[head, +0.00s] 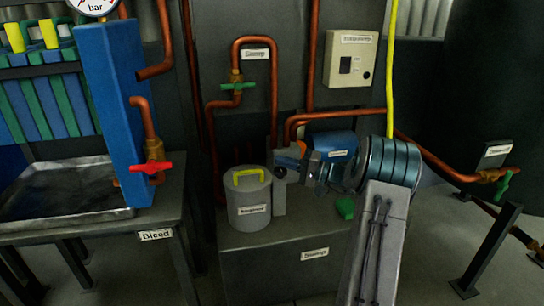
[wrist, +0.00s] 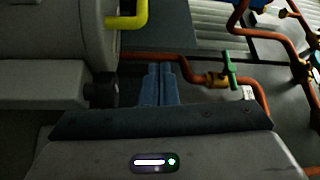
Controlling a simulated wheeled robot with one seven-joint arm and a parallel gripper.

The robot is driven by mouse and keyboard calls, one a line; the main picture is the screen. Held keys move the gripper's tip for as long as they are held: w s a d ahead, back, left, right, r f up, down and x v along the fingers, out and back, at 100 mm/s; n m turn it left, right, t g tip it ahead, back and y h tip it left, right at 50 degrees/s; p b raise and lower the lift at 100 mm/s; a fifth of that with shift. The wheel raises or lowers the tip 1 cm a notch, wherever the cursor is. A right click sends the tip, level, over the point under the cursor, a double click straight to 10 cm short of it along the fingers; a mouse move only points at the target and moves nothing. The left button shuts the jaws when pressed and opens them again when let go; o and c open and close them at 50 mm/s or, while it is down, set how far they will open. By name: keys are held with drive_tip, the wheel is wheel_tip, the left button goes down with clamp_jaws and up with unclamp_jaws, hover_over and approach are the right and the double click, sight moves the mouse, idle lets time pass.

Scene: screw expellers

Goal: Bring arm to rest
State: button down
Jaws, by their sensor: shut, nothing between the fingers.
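My gripper (wrist: 160,68) shows in the wrist view as two blue fingers side by side, pressed together with nothing between them. Their tips point away from the camera, near a copper pipe with a green-handled valve (wrist: 228,72). I cannot tell if they touch the pipe. In the head view a grey arm link of mine with black cables (head: 375,250) rises from the bottom, right of centre. I cannot clearly pick out the gripper in that view.
A grey lidded pot with a yellow handle (head: 248,203) stands on a dark cabinet (head: 275,275). Copper pipes run behind it. A blue column with a red-handled valve (head: 150,167) and metal tray (head: 70,215) are left. A dark post (head: 487,250) stands right.

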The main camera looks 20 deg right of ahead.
drive_tip(key=s+d+f+p, duration=0.1)
drive_tip(key=d+f, duration=0.2)
drive_tip(key=d, duration=0.1)
drive_tip(key=s+a+r+n+g+h+p, duration=0.2)
drive_tip(key=s+a+r+g+p, duration=0.35)
drive_tip(key=a+r+p, duration=0.45)
drive_tip(key=s+a+r+n+g+h+p, duration=0.1)
drive_tip(key=s+a+r+g+h+p, duration=0.1)
drive_tip(key=s+a+r+g+p, duration=0.65)
drive_tip(key=s+a+r+n+t+h+p, duration=0.1)
drive_tip(key=s+a+r+t+h+p, duration=0.1)
drive_tip(key=s+r+h+p, duration=0.3)
drive_tip(key=s+a+r+n+t+h+p, duration=0.2)
drive_tip(key=s+r+h+p, duration=0.3)
drive_tip(key=s+r+p, duration=0.9)
wheel_tip(320, 180, up, 2)
drive_tip(key=shift+a+r, duration=0.25)
drive_tip(key=shift+a, duration=0.1)
drive_tip(key=shift+s, duration=0.1)
